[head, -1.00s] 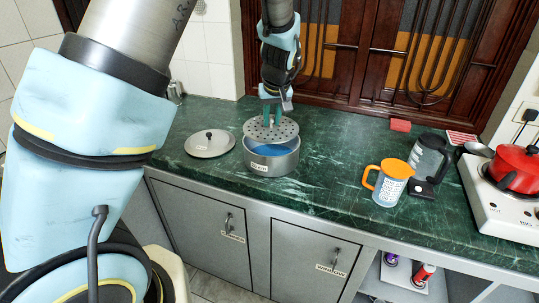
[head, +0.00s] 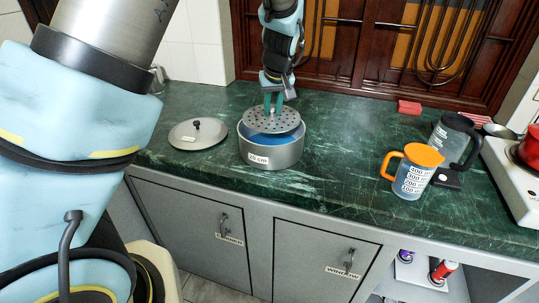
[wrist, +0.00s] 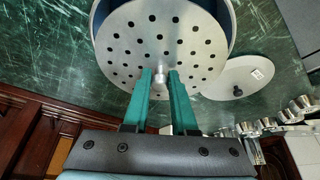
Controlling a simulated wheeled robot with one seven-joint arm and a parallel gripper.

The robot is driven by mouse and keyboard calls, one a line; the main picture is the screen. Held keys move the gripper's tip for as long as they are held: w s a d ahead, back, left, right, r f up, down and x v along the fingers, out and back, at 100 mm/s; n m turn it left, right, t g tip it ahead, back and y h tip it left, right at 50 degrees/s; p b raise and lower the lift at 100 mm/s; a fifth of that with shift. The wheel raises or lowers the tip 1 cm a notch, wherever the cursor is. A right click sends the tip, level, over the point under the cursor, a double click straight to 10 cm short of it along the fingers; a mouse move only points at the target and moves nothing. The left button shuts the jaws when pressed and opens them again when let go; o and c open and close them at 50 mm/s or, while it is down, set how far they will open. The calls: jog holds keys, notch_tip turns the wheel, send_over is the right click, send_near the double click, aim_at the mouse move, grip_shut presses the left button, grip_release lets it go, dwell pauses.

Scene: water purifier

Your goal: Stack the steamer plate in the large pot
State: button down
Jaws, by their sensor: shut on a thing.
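The steamer plate (head: 285,122) is a round grey metal disc with many holes. My gripper (head: 274,104) is shut on it, with the green fingers closed on its small central knob, which shows in the wrist view (wrist: 160,78). The large pot (head: 272,158), grey with a 20 cm label and a blue inside, stands on the counter under the plate. The plate is over the pot's opening, tilted, offset toward the back right, and covers part of it. Whether its edge touches the rim, I cannot tell. In the wrist view the plate (wrist: 125,50) hides most of the pot.
A grey lid (head: 190,138) with a black knob lies left of the pot on the green counter (head: 340,165). An orange-topped measuring jug (head: 412,175), a dark-handled kettle (head: 450,140) and a white stove (head: 510,175) stand at right. Counter between pot and jug is clear.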

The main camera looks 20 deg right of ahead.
notch_tip(320, 180, down, 10)
jog(key=shift+w+p, duration=0.15)
jog(key=shift+p, duration=1.1)
jog(key=shift+f, duration=0.45)
jog(key=shift+f, duration=0.1)
jog(key=shift+f, duration=0.15)
jog(key=c, duration=0.7)
grip_release()
